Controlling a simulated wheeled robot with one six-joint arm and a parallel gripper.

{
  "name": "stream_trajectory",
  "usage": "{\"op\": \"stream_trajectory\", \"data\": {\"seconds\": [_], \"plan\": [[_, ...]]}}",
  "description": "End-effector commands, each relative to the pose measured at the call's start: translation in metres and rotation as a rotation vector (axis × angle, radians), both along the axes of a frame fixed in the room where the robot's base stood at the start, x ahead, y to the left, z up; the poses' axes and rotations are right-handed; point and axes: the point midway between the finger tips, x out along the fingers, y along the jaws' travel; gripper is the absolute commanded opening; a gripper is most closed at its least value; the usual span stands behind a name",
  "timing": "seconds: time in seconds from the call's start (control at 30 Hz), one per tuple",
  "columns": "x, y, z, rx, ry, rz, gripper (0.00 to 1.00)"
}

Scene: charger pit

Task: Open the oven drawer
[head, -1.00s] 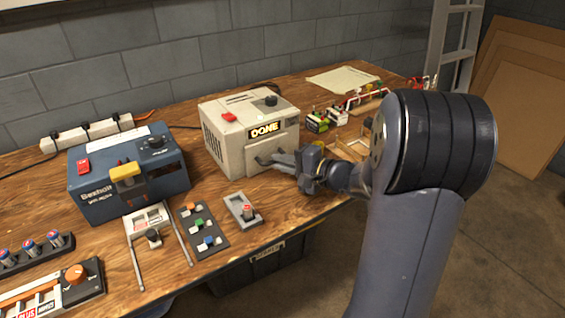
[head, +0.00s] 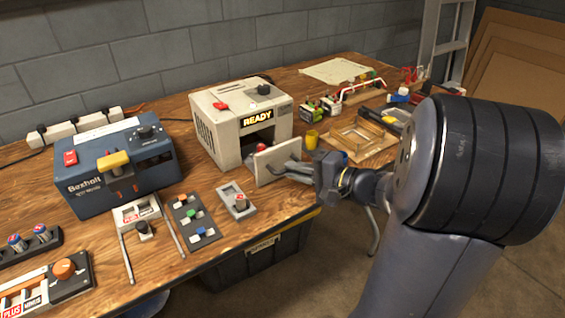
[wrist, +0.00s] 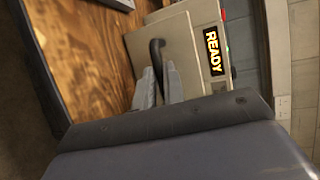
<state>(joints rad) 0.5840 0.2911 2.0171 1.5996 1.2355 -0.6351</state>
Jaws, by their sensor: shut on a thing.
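The oven (head: 222,141) is the beige box with a red button and a black knob on top, and its sign reads READY. Its drawer (head: 277,161) stands out from the front, with a dark opening behind the front panel and something red inside. My gripper (head: 288,172) is shut on the black drawer handle, in front of the panel. In the wrist view the handle (wrist: 156,50) shows between the grey fingers of my gripper (wrist: 157,85), and the READY sign is beside it. The fingers hide part of the handle.
A blue Boxholt machine (head: 118,165) stands left of the oven. A small grey holder (head: 236,201) and a dark button strip (head: 190,217) lie in front. A yellow cup (head: 311,139) and a wooden tray (head: 357,139) are right of the drawer. The table's front edge is close below.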

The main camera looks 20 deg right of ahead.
Motion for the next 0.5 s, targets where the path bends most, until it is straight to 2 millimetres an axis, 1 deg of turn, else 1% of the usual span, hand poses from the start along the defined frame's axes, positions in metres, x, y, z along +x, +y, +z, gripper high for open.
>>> {"op": "stream_trajectory", "data": {"seconds": [0.03,0.1,0.2,0.33,0.5], "plan": [[-0.01,-0.006,-0.001,-0.002,-0.003,-0.011,0.0],[-0.024,-0.011,-0.001,-0.002,-0.003,-0.011,0.0],[-0.039,-0.016,0.0,-0.002,-0.002,-0.011,0.0],[-0.052,-0.018,0.0,-0.001,-0.001,-0.009,0.0],[-0.056,-0.019,0.0,0.0,0.0,-0.005,0.0]]}}
